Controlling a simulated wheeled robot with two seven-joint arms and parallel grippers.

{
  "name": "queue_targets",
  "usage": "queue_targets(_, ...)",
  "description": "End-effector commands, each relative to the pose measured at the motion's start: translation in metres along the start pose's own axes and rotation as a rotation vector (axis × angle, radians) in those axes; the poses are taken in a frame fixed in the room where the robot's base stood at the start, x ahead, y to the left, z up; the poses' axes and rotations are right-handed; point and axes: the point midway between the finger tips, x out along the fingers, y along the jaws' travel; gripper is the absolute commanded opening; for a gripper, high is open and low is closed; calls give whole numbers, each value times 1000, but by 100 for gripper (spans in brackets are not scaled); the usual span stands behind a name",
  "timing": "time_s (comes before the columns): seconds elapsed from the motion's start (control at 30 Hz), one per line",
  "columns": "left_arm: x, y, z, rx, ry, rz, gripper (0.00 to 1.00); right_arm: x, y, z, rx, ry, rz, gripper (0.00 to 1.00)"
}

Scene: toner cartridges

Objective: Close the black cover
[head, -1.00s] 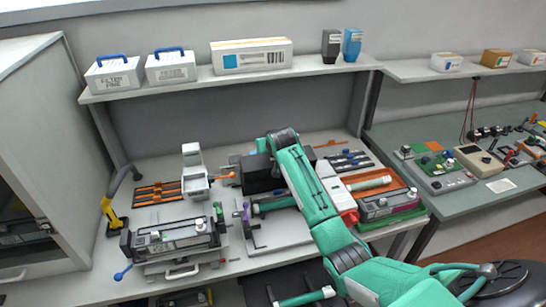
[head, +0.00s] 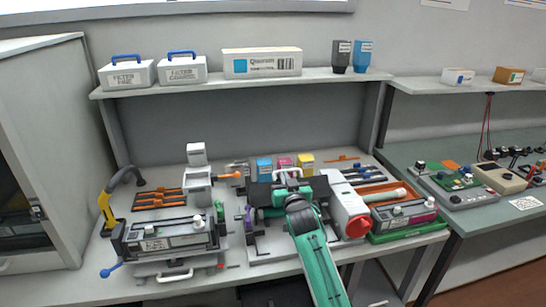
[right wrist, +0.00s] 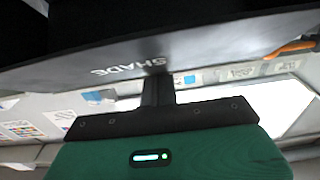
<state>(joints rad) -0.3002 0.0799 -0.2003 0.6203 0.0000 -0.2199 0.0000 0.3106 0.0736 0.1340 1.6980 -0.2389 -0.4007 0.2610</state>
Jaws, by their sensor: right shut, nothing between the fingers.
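The black cover (head: 322,187) lies about flat over the device at the middle of the bench in the head view. A white handle (head: 288,173) shows at its far side. In the right wrist view the cover (right wrist: 120,50) is a broad dark plate marked "SHADE" across the top. My right gripper (right wrist: 157,90) is shut and empty, its fingers at the cover's surface; I cannot tell whether they touch. In the head view my right gripper (head: 294,198) is over the cover and hides part of it. My left gripper is not in view.
Blue, pink and yellow boxes (head: 284,165) stand behind the device. A printer-like unit (head: 170,242) is at left. A shelf (head: 215,85) runs above.

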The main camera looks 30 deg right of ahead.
Motion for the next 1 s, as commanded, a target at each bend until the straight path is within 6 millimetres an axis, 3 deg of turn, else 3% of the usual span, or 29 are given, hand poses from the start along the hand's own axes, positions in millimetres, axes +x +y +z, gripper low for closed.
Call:
queue_targets(0.03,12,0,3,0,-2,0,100,-4,0,17,1,11,0,0)
queue_targets(0.27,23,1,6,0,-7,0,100,-12,0,20,1,100,-1,0)
queue_targets(0.57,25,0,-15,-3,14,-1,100,-16,0,23,-1,103,-1,0)
queue_targets(1.0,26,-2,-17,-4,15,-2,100,-18,1,26,-1,102,-1,0)
